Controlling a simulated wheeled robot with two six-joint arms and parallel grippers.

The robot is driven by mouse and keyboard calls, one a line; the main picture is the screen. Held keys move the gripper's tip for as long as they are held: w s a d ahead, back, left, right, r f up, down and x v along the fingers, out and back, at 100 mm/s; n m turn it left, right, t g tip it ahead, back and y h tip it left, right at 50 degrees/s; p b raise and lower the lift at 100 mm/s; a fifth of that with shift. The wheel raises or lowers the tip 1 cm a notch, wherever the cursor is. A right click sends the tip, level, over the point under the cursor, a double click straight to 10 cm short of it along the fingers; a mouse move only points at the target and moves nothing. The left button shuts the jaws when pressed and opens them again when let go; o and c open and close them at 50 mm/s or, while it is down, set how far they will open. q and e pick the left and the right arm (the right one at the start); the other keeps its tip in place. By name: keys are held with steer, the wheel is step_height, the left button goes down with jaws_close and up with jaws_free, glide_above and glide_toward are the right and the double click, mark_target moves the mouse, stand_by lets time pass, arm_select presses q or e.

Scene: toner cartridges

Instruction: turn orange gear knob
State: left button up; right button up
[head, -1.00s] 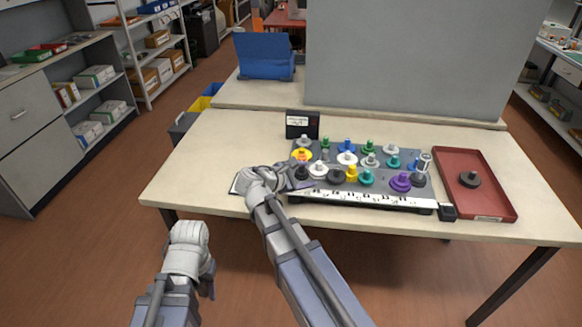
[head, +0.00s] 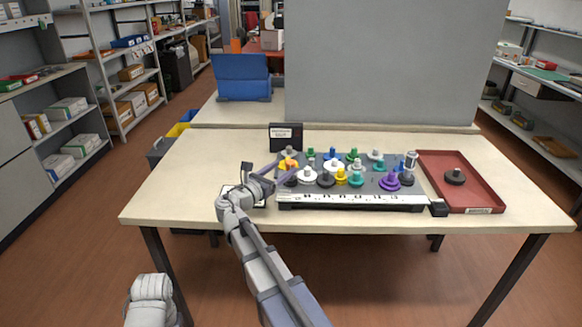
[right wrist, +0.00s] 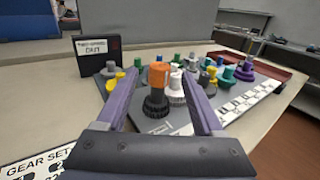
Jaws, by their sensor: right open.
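The orange knob (right wrist: 158,74) stands upright on a dark toothed gear (right wrist: 155,102) at the near left end of the gear board (head: 345,187). In the head view the orange knob (head: 289,163) is small and overlaps a yellow gear. My right gripper (right wrist: 160,77) is open, with one purple finger on each side of the orange knob. A gap shows between the knob and each finger in the right wrist view. In the head view my right gripper (head: 284,173) reaches in at the board's left end. My left gripper is not in view; only part of that arm shows.
A white gear (right wrist: 177,88) stands close beside the orange knob, near the right finger. Other coloured gears crowd the board. A black labelled box (head: 286,136) stands behind its left end. A red tray (head: 478,185) with one dark gear lies at the right.

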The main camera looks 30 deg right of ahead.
steer(key=shift+x, duration=4)
jaws_close()
